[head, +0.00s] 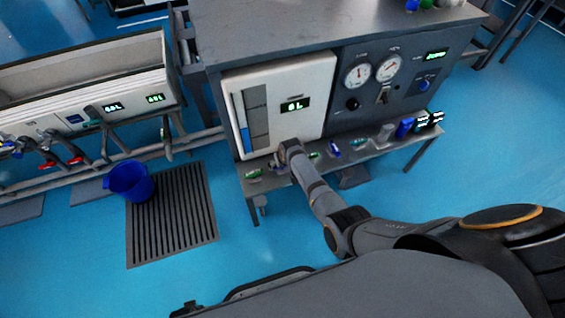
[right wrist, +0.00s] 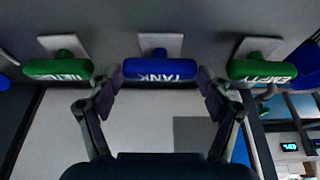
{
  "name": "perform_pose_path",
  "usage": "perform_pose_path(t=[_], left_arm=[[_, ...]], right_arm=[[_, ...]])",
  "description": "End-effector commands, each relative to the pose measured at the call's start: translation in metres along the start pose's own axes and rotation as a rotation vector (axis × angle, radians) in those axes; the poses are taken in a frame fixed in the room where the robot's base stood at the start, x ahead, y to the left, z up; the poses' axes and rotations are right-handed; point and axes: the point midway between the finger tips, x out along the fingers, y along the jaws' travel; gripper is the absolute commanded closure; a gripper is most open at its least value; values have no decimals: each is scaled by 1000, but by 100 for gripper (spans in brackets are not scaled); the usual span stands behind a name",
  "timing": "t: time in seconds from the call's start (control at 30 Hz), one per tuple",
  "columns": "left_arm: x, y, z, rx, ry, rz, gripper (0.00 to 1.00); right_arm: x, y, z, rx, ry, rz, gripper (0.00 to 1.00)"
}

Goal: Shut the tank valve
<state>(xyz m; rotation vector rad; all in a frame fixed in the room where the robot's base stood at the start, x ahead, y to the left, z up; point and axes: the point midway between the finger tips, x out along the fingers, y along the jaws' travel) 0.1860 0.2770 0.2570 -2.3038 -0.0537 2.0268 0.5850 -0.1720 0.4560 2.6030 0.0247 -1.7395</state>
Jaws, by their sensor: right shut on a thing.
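The tank valve has a blue handle (right wrist: 160,70) marked TANK, which lies crosswise in the right wrist view under a pale square plate. My right gripper (right wrist: 161,75) has one finger at each end of this handle and is shut on it. In the head view my right gripper (head: 277,161) reaches the lower edge of the white panel (head: 290,85) with the 6L display. The tank handle is largely hidden there by my gripper and wrist. My left gripper is in neither view.
Green handles flank the tank handle, one on the left (right wrist: 58,69) and one marked EMPTY on the right (right wrist: 262,70). The grey cabinet (head: 270,30) carries two gauges.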

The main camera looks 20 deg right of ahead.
Motion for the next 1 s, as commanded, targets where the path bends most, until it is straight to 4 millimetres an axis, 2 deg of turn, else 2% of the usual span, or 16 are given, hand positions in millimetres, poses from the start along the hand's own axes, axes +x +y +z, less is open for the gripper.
perform_pose_path(t=[0.27, 0.3, 0.47, 0.83, 1.0], left_arm=[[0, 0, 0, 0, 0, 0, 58], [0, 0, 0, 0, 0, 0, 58], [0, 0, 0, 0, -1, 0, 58], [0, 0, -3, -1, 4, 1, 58], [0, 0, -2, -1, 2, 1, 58]], right_arm=[[0, 0, 0, 2, 0, -1, 52], [0, 0, 0, 2, 0, -1, 20], [0, 0, 0, 1, 0, -1, 0], [-1, 0, 0, 1, 1, 0, 0], [-17, 0, 0, 0, 3, -1, 0]])
